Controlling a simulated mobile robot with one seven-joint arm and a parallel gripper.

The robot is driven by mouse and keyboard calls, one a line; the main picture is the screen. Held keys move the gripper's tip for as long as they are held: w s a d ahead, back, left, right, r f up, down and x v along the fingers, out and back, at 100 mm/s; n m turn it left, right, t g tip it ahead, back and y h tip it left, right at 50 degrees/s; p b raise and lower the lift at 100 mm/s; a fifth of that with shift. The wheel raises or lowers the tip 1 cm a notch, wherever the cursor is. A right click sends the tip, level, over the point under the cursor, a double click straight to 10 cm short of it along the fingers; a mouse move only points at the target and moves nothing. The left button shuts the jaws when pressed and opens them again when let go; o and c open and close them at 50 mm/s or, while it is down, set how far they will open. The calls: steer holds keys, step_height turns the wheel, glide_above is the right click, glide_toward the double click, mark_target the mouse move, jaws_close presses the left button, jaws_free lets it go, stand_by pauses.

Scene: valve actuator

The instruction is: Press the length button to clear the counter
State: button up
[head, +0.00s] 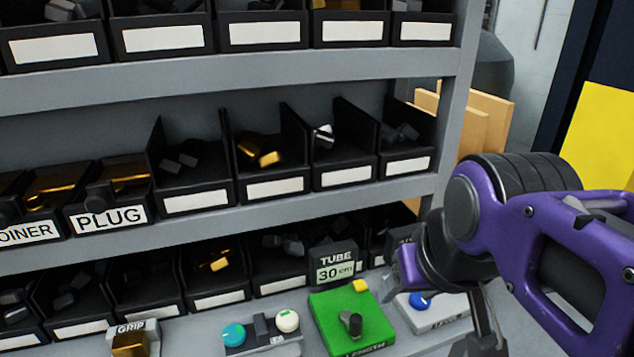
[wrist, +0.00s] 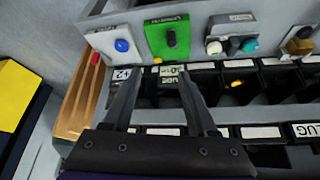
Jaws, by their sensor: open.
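The green length panel (head: 328,318) lies on the lower shelf ledge in the head view, with a black knob (head: 351,323) and a small yellow button (head: 360,286) at its back right corner. The panel (wrist: 157,31) also shows at the top of the wrist view, upside down, with the yellow button (wrist: 157,61) at its edge. A dark display (head: 335,269) reading "TUBE 30 cm" stands behind it. My gripper (wrist: 159,74) is open and empty, its fingers apart below the yellow button in the wrist view. In the head view its fingers (head: 480,332) are right of the panel, partly cut off.
A grey panel with a blue knob (head: 420,300) lies right of the green one, close to my arm. Left are a panel with teal and white knobs (head: 262,335) and a grip panel (head: 133,338). Black parts bins fill the shelves behind. A shelf post (head: 450,130) stands at the right.

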jaws_close()
stand_by(1.5)
